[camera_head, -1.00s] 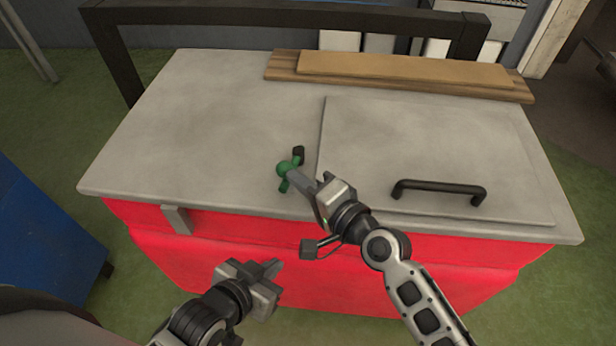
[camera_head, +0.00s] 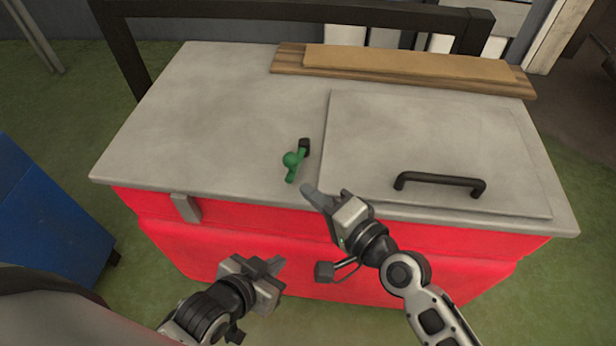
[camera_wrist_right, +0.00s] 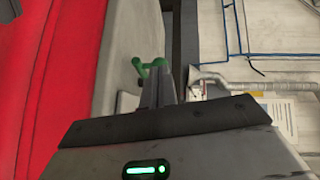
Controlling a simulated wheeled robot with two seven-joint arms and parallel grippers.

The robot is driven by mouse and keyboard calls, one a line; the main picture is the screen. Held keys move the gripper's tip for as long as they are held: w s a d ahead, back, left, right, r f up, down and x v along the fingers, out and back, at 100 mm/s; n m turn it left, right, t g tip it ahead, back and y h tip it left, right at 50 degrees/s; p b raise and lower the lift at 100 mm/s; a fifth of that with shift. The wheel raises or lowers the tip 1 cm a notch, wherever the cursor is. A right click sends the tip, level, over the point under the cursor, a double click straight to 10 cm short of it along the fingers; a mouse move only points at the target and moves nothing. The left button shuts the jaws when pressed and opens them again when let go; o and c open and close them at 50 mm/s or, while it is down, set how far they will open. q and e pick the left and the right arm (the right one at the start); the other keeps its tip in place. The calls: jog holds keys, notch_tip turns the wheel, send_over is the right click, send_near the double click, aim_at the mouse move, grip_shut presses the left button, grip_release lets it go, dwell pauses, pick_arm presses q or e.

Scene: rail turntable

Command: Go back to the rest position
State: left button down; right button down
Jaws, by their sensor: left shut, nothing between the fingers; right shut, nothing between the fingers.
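My right gripper (camera_head: 310,192) is shut and empty at the front edge of the grey worktop, just below and right of a small green handle with a dark end (camera_head: 292,160). A gap shows between its fingertips and the green handle in the head view. In the right wrist view the green handle (camera_wrist_right: 150,66) shows beyond the shut fingers (camera_wrist_right: 159,85). My left gripper (camera_head: 278,265) is shut and empty, low in front of the red cabinet.
The grey worktop (camera_head: 220,110) tops a red cabinet (camera_head: 230,235). A lid with a black handle (camera_head: 440,182) lies at its right. Wooden boards (camera_head: 400,68) lie along the back. A blue box (camera_head: 50,220) stands at the left. Green floor shows between the cabinet and the blue box.

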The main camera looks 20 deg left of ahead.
jog(key=s+d+f+n+h, duration=0.2)
jog(key=s+d+f+h, duration=0.1)
jog(key=d, duration=0.5)
jog(key=s+d+f+n+t+h, duration=0.1)
jog(key=s+d+f+n+h, duration=0.1)
jog(key=d, duration=0.7)
jog(key=s+d+f+n+h, duration=0.3)
jog(key=s+d+f+h, duration=0.1)
jog(key=d+f+h, duration=0.2)
jog(key=shift+s+d+f+t, duration=0.4)
jog(key=shift+d+f, duration=0.35)
jog(key=shift+d, duration=0.4)
